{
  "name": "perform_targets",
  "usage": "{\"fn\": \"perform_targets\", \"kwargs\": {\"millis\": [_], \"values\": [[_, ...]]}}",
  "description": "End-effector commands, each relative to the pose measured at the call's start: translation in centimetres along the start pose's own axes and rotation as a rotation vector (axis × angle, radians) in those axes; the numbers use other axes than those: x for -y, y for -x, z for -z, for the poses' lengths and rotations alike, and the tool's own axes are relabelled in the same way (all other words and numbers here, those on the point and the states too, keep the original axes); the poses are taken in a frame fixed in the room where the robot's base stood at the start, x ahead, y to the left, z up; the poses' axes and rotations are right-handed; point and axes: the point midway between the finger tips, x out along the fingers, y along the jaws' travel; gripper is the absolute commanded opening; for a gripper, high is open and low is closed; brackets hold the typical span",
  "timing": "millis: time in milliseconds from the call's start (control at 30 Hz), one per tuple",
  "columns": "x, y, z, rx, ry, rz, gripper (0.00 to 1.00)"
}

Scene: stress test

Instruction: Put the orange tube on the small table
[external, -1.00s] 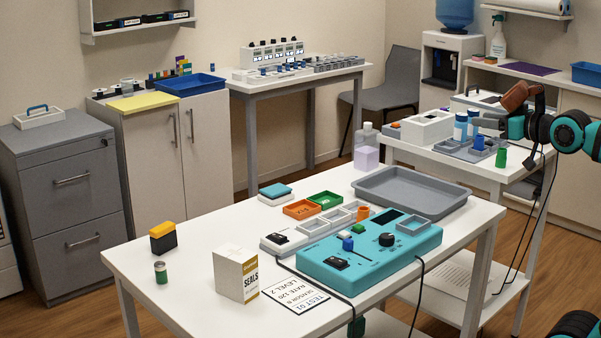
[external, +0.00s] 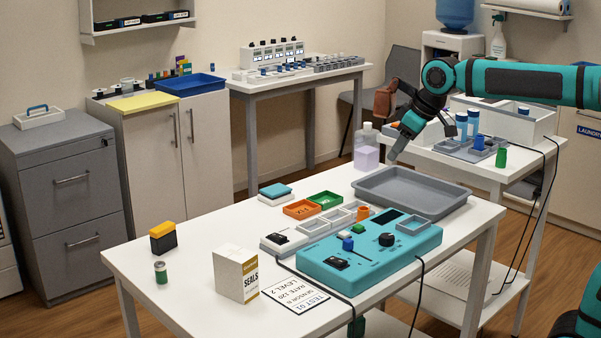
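The orange tube (external: 363,212) is a short upright cylinder on the large white table (external: 205,240). It stands by the small white trays at the back edge of a teal device; its exact base is hard to see. My gripper (external: 393,156) points down and left above the back edge of the grey tray (external: 448,207), up and right of the tube and apart from it. Its fingers are seen edge-on, and I see nothing held in them. A smaller white table (external: 483,178) stands behind at the right; I cannot tell whether it is the small table meant.
The teal device (external: 335,264) with knobs and cables lies in front of the tube. Orange (external: 301,209) and green (external: 325,199) bins are to its left. Bottles and a green cylinder (external: 501,157) occupy the smaller table.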

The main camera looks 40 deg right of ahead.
Motion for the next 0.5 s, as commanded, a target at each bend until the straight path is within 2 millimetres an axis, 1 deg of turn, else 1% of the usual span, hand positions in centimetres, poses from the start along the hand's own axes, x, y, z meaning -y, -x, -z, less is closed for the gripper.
{"fn": "perform_targets", "kwargs": {"millis": [33, 100, 267, 333, 500], "values": [[0.3, -0.7, 0.4, 0.030, 0.010, 0.011, 0.40], [0.5, -1.3, 0.7, 0.063, 0.020, 0.024, 0.40], [0.8, -2.0, 1.0, 0.097, 0.031, 0.037, 0.40], [0.8, -2.7, 0.9, 0.102, 0.031, 0.039, 0.40], [0.9, -5.3, 0.6, 0.102, 0.031, 0.038, 0.40]]}}
